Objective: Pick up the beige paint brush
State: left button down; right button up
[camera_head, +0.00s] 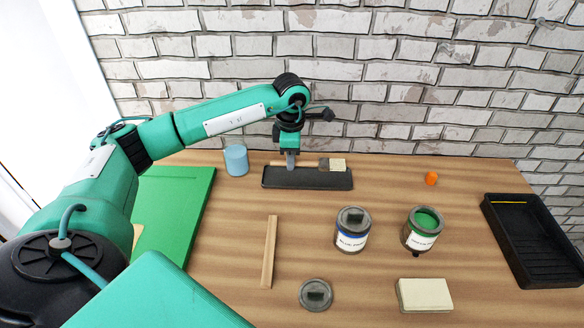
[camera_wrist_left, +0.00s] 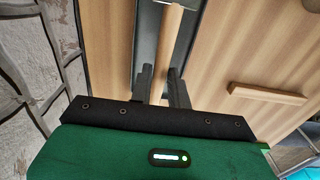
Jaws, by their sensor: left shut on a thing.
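The beige paint brush (camera_head: 338,165) is at the black tray (camera_head: 320,181) near the back of the table, bristle end to the right. My left gripper (camera_head: 290,164) comes down from above on the left part of its wooden handle and is shut on it. In the left wrist view the handle of the beige paint brush (camera_wrist_left: 170,45) runs between the two dark fingers of my left gripper (camera_wrist_left: 161,88). I cannot tell whether the brush rests on the tray or is slightly above it. My right gripper is not in view.
A blue cup (camera_head: 236,160) stands left of the tray. A wooden stick (camera_head: 269,252), two paint cans (camera_head: 352,230) (camera_head: 421,229), a lid (camera_head: 315,294), a pale block (camera_head: 424,295), an orange cap (camera_head: 431,179) and a black paint tray (camera_head: 530,240) lie around. A brick wall stands behind.

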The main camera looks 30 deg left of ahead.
pick_arm(q)
notch_tip(320, 180, up, 16)
jog(key=shift+f, duration=0.1)
